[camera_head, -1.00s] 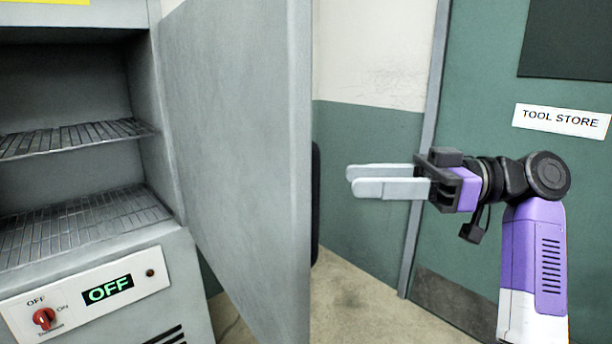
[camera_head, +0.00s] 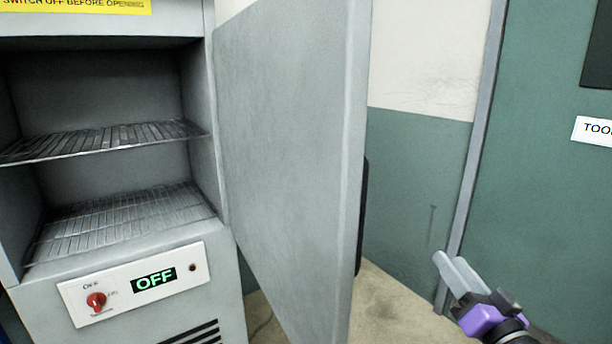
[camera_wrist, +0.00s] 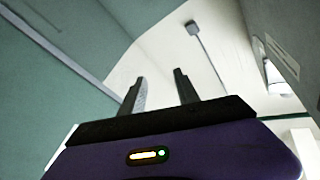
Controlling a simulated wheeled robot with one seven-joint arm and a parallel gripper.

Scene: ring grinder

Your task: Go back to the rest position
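My gripper (camera_head: 458,272) is low at the right of the head view, beyond the edge of the open oven door. Its two pale fingers point up and left. In the wrist view my gripper (camera_wrist: 159,76) shows two fingers apart, with nothing between them. It touches nothing that I can see. Most of my arm is outside the head view.
The grey oven door (camera_head: 285,150) stands wide open, left of my gripper. The oven's wire shelves (camera_head: 110,140) are empty. The display (camera_head: 154,280) reads OFF, beside a red knob (camera_head: 96,301). A green door (camera_head: 550,200) is at the right.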

